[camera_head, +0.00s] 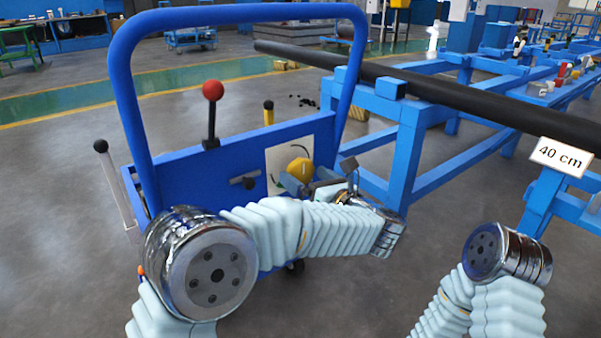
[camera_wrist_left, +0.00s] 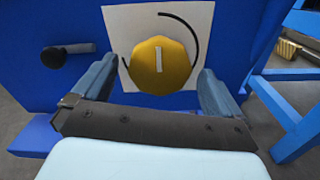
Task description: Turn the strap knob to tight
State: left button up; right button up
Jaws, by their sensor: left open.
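The strap knob is a yellow, many-sided knob (camera_head: 300,168) on a white plate (camera_head: 277,159) with dark curved marks, on the front of the blue cart panel. In the left wrist view the knob (camera_wrist_left: 173,77) faces me, with a pale pointer line standing nearly upright on it. A dark arc curves over its upper right on the plate (camera_wrist_left: 118,22). My left gripper (camera_head: 303,183) is open in front of the knob. In the left wrist view its fingers (camera_wrist_left: 158,68) stand on either side, seemingly apart from it. My right gripper is out of view.
The blue cart (camera_head: 180,160) carries a red-ball lever (camera_head: 212,105), a small black handle (camera_head: 243,182) and a black-ball lever (camera_head: 112,175). A long dark pipe (camera_head: 460,94) rests on blue stands at right. A "40 cm" sign (camera_head: 561,156) hangs there.

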pick_arm(q)
jog(key=shift+x, duration=1.4)
jog(key=c, duration=1)
